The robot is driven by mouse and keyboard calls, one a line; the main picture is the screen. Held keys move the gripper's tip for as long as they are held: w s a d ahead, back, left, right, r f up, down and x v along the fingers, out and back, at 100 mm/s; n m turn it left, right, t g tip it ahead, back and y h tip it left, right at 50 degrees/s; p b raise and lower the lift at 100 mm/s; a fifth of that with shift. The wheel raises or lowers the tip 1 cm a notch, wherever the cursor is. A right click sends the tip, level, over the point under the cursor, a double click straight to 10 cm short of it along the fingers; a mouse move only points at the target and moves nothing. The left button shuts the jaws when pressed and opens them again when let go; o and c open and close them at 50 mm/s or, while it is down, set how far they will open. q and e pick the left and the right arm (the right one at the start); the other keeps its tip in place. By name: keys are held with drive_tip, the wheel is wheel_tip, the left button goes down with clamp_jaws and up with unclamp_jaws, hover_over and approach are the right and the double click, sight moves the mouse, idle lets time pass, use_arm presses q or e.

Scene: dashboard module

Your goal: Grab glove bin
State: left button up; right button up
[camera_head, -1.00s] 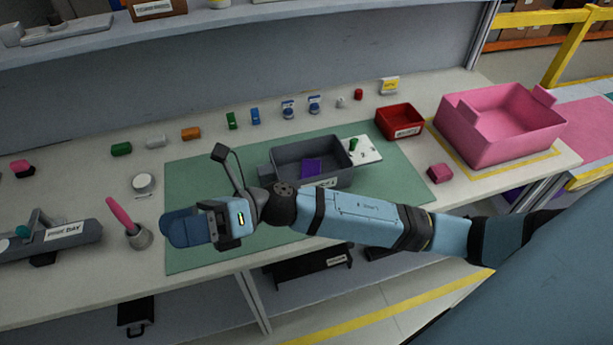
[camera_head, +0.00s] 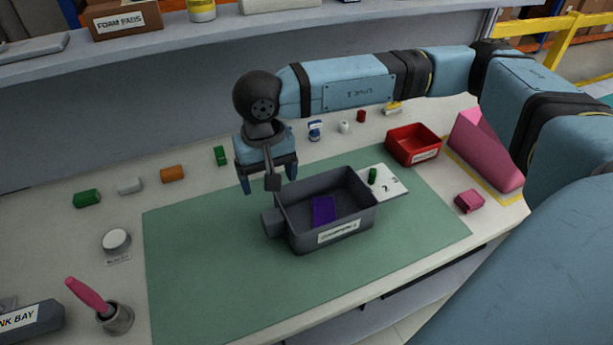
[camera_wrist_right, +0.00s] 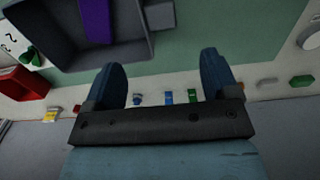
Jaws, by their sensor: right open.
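A grey open bin (camera_head: 297,238) with a white label stands on the green mat, with a flat purple piece (camera_head: 323,210) inside. It also shows in the right wrist view (camera_wrist_right: 65,45). The label is too blurred to read surely, and I cannot tell whether this is the glove bin. My right gripper (camera_head: 267,180) points down, open and empty, above the bin's back left side and apart from it. Its two blue fingers show in the right wrist view (camera_wrist_right: 162,70) with nothing between them. My left gripper is not in view.
A white numbered card (camera_head: 392,184) with a green piece lies right of the bin. Small coloured pieces line the back. The mat's left part (camera_head: 200,250) is clear.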

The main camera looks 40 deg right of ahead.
sight(273, 215)
drive_tip(key=f, duration=0.1)
drive_tip(key=s+f, duration=0.1)
drive_tip(key=f, duration=0.1)
wheel_tip(273, 215, down, 4)
drive_tip(key=shift+w+d+f, duration=0.1)
drive_tip(key=shift+f, duration=0.5)
wheel_tip(273, 215, down, 4)
drive_tip(key=shift+w+f+p, duration=0.15)
drive_tip(key=shift+f+p, duration=0.1)
drive_tip(key=shift+p, duration=0.1)
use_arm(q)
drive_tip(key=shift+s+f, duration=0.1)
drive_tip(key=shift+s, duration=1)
use_arm(e)
drive_tip(key=shift+f, duration=0.25)
drive_tip(key=c, duration=1.2)
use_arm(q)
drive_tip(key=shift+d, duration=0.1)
use_arm(e)
drive_tip(key=shift+c, duration=0.5)
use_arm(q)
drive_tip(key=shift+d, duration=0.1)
use_arm(e)
drive_tip(key=shift+r, duration=0.15)
